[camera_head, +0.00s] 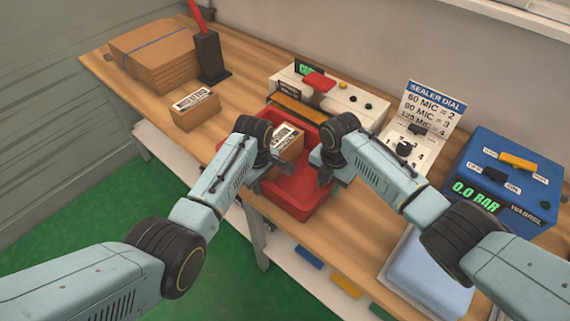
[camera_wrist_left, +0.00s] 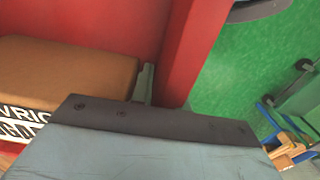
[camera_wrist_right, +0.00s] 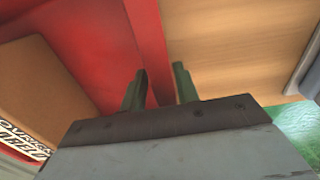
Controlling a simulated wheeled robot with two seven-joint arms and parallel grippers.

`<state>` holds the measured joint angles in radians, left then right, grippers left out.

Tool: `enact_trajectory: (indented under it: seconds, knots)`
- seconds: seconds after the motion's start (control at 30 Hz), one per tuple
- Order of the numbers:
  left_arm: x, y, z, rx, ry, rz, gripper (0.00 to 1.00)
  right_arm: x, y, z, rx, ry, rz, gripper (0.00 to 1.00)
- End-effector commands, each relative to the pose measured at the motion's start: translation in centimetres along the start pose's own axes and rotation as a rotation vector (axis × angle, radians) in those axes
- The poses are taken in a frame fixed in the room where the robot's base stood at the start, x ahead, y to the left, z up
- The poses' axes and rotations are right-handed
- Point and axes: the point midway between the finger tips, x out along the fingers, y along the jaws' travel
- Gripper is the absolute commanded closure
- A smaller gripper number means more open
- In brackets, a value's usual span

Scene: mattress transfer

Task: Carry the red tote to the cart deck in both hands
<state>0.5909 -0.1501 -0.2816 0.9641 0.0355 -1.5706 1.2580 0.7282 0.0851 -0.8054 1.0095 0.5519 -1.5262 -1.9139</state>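The red tote (camera_head: 292,196) stands on the wooden bench, with a labelled cardboard box (camera_head: 289,141) inside it. My left gripper (camera_head: 264,178) is at the tote's left wall. In the left wrist view one finger (camera_wrist_left: 147,82) is inside that wall; the other is hidden. My right gripper (camera_head: 332,172) is at the opposite wall. In the right wrist view its two fingers (camera_wrist_right: 160,88) stand apart, one on each side of the red wall (camera_wrist_right: 148,40), with a gap outside it. I cannot make out the cart deck with certainty.
The bench (camera_head: 235,75) also holds flat cardboard (camera_head: 155,58), a small carton (camera_head: 195,108), a black holder (camera_head: 210,58), a white sealer (camera_head: 345,98), a dial sign (camera_head: 433,103) and a blue machine (camera_head: 505,185). Green floor (camera_head: 235,270) shows in front. Wheeled equipment (camera_wrist_left: 300,105) shows in the left wrist view.

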Motion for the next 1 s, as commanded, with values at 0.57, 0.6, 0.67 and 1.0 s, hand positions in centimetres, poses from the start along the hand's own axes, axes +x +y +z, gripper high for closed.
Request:
enact_trajectory:
  seconds: [0.57,0.6,0.67,1.0]
  knots:
    - [-0.05,0.01,-0.01,0.0,0.0,0.0,1.0,-0.04,-0.01,0.01,0.0,0.0,0.0,1.0]
    - [-0.06,0.01,-0.01,0.0,0.0,0.0,1.0,-0.04,-0.01,0.01,0.0,0.0,0.0,1.0]
    - [-0.06,0.01,-0.01,0.0,0.0,0.0,1.0,-0.05,-0.01,0.01,0.0,0.0,0.0,1.0]
    - [-0.49,0.11,-0.03,0.001,0.001,0.003,1.0,-0.48,0.07,0.06,0.0,-0.001,0.002,1.0]
